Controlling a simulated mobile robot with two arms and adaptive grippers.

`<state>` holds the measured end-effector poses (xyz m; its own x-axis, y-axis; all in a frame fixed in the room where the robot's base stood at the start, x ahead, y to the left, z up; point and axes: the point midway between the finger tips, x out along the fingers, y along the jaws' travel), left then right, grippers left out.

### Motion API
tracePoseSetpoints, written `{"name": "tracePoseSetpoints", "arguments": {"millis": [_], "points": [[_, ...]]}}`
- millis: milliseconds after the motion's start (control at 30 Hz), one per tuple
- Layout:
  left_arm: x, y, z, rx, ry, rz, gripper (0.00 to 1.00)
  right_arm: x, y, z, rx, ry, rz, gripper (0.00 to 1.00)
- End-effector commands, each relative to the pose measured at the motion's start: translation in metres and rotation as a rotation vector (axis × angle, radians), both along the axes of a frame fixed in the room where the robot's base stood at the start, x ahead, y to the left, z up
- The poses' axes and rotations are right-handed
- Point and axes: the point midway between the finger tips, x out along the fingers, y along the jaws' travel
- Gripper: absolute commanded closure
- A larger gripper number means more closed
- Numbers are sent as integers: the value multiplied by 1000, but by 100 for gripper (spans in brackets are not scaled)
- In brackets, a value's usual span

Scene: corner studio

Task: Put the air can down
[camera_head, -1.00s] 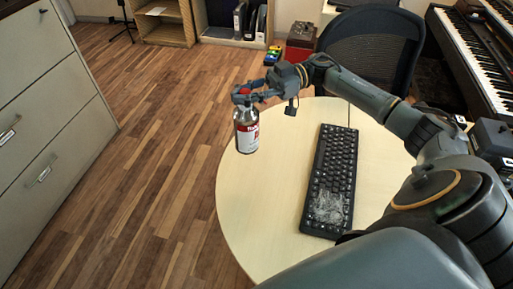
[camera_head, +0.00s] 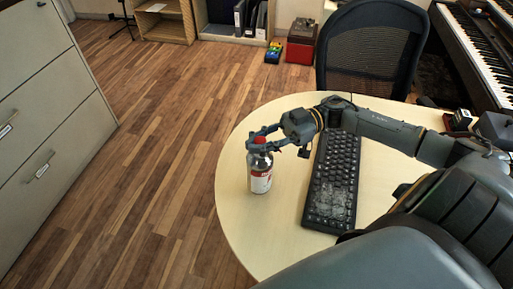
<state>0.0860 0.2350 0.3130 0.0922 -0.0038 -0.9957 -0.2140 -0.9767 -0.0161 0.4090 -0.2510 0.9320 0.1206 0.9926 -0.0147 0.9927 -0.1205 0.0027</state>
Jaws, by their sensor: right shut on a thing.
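The air can (camera_head: 260,173), silver and white with a red label and red top, is upright at the left part of the round light wood table (camera_head: 236,215). Its base appears to be at the tabletop, though I cannot tell for sure whether it touches. My right gripper (camera_head: 261,144) is shut on the can's upper part, with its arm coming in from the right. My left gripper is not in view.
A black keyboard (camera_head: 334,178) with a dusty grey patch at its near end lies right of the can. A black mesh chair (camera_head: 368,50) stands behind the table. The table's left edge is close to the can. A grey cabinet (camera_head: 50,100) stands far left.

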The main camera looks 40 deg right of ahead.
Motion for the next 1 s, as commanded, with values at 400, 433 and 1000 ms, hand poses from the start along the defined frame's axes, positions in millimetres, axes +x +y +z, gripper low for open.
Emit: {"name": "tracePoseSetpoints", "arguments": {"millis": [400, 433, 1000], "points": [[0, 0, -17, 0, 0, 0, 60, 0, 0, -14, 2, 1, 1, 100], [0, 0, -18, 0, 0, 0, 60, 0, 0, -15, 2, 1, 1, 100], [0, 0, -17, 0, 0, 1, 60, 0, 0, -16, 0, 2, 1, 54]]}}
